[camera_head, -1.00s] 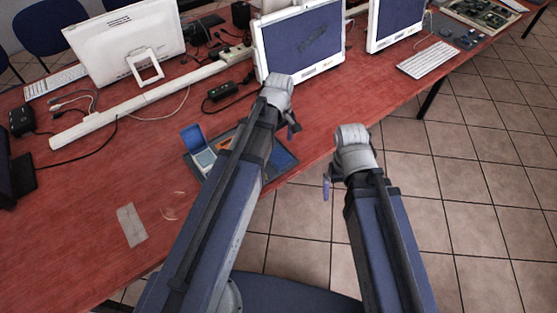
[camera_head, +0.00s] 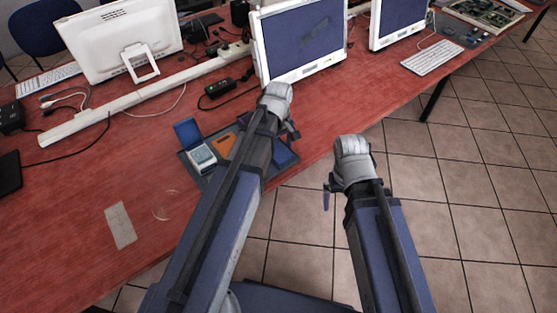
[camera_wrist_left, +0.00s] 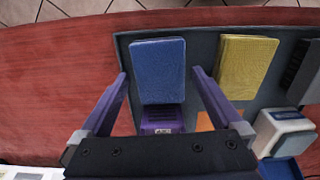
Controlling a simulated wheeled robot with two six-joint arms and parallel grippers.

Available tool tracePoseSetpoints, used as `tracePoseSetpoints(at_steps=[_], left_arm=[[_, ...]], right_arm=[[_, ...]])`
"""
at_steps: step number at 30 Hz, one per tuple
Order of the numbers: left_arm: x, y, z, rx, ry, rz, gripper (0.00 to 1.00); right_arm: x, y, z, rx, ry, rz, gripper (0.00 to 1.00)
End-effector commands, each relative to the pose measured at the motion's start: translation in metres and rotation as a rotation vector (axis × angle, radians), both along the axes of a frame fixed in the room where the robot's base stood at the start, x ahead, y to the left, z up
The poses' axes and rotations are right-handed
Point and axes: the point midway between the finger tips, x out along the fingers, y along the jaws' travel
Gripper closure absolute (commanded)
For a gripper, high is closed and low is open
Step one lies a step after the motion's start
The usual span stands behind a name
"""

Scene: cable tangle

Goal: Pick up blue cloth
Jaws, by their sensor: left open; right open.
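The blue cloth (camera_wrist_left: 158,68) is a flat blue rectangle lying at one edge of a grey tray in the left wrist view. My left gripper (camera_wrist_left: 159,75) is open above it, with one purple finger on each side of the cloth. Any contact cannot be told. In the head view the cloth (camera_head: 285,152) shows partly, just below my left gripper (camera_head: 288,133), with the arm hiding some of the tray. My right gripper (camera_head: 328,192) hangs beyond the table's front edge over the floor, open and empty.
The grey tray (camera_wrist_left: 207,50) also holds a yellow cloth (camera_wrist_left: 247,65), an orange item (camera_wrist_left: 205,121), a purple item (camera_wrist_left: 162,119) and a white-and-blue box (camera_wrist_left: 282,130). Monitors (camera_head: 300,42) and a black adapter (camera_head: 218,89) stand behind. The table's front left is mostly clear.

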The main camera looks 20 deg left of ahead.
Motion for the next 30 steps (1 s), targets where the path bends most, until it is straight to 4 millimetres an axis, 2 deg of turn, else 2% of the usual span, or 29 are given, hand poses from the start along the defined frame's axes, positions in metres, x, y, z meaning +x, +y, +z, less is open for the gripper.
tracePoseSetpoints(at_steps=[1, 8, 27, 28, 30], left_arm=[[-0.0001, -0.0001, -0.0063, 0.000, 0.000, 0.000, 0.00], [-0.0001, -0.0002, -0.0042, 0.000, 0.000, 0.000, 0.00], [-0.0002, -0.0001, -0.0043, 0.000, 0.000, 0.000, 0.71], [-0.0002, -0.0001, -0.0043, 0.000, 0.000, 0.000, 0.74], [-0.0002, -0.0001, -0.0043, 0.000, 0.000, 0.000, 0.75]], right_arm=[[0.0000, 0.0000, -0.0063, 0.000, 0.000, 0.000, 0.00], [0.0000, 0.0000, -0.0042, 0.000, 0.000, 0.000, 0.00], [0.0000, 0.0000, -0.0043, 0.000, 0.000, 0.000, 0.00], [0.0000, 0.0000, -0.0043, 0.000, 0.000, 0.000, 0.00], [0.0000, 0.0000, -0.0043, 0.000, 0.000, 0.000, 0.00]])
